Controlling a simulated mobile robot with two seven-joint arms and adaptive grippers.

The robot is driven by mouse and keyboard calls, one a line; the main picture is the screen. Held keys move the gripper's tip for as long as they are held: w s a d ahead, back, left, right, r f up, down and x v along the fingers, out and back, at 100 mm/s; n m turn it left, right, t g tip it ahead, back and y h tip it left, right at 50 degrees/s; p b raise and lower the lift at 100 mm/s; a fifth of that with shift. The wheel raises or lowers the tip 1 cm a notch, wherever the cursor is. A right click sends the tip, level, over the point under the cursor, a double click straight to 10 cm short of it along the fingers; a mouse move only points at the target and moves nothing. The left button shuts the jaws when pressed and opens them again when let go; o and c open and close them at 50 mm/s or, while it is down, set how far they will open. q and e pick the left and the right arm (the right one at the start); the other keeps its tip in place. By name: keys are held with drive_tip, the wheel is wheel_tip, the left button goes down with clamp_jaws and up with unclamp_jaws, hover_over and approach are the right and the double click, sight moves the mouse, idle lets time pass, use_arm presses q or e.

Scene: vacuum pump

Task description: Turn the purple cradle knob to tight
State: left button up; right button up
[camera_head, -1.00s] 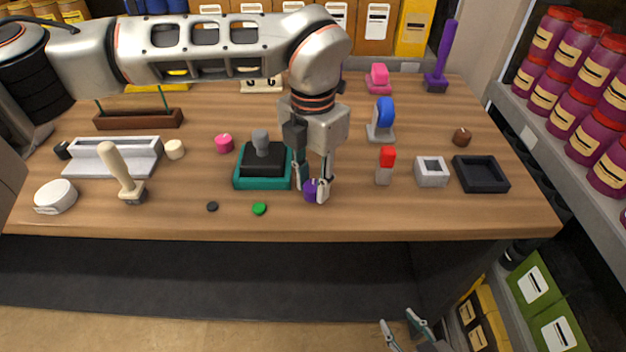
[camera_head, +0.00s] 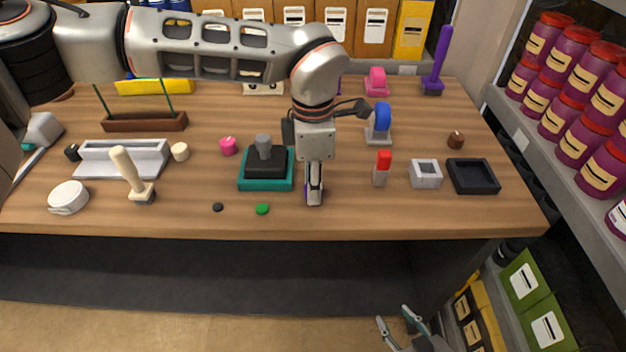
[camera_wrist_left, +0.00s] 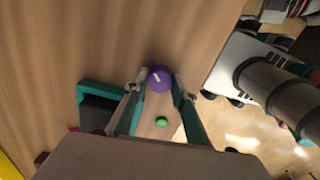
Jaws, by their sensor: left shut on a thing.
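The purple cradle knob (camera_wrist_left: 160,78) stands near the front edge of the table. It is round with a white mark line on top, which slants in the left wrist view. My left gripper (camera_wrist_left: 158,87) reaches down over it, with one finger on each side, shut on the knob. In the head view my left gripper (camera_head: 313,197) hides most of the knob, and only a sliver of purple shows. My right gripper (camera_head: 400,321) is low in front of the table, away from the knob, with its two fingers apart and nothing between them.
A teal-based black block with a grey knob (camera_head: 264,163) stands close left of my left gripper. A green button (camera_head: 262,209) lies by the front edge. A red-topped grey piece (camera_head: 382,167), a grey square socket (camera_head: 425,174) and a black tray (camera_head: 473,175) stand to the right.

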use_arm(q)
drive_tip(key=m, duration=0.2)
drive_tip(key=shift+r+m+p, duration=0.15)
drive_tip(key=shift+m+p, duration=0.25)
drive_tip(key=m+p, duration=0.1)
drive_tip(key=m, duration=0.3)
drive_tip(key=shift+w+m, duration=0.1)
drive_tip(key=shift+m, duration=0.6)
use_arm(e)
drive_tip(key=r, duration=0.1)
drive_tip(key=w+r, duration=0.1)
drive_tip(key=r, duration=0.1)
drive_tip(key=shift+r, duration=0.2)
use_arm(q)
drive_tip(key=shift+m, duration=0.4)
use_arm(e)
drive_tip(key=shift+f, duration=0.1)
use_arm(q)
drive_tip(key=o, duration=1.1)
drive_tip(key=shift+c, duration=0.2)
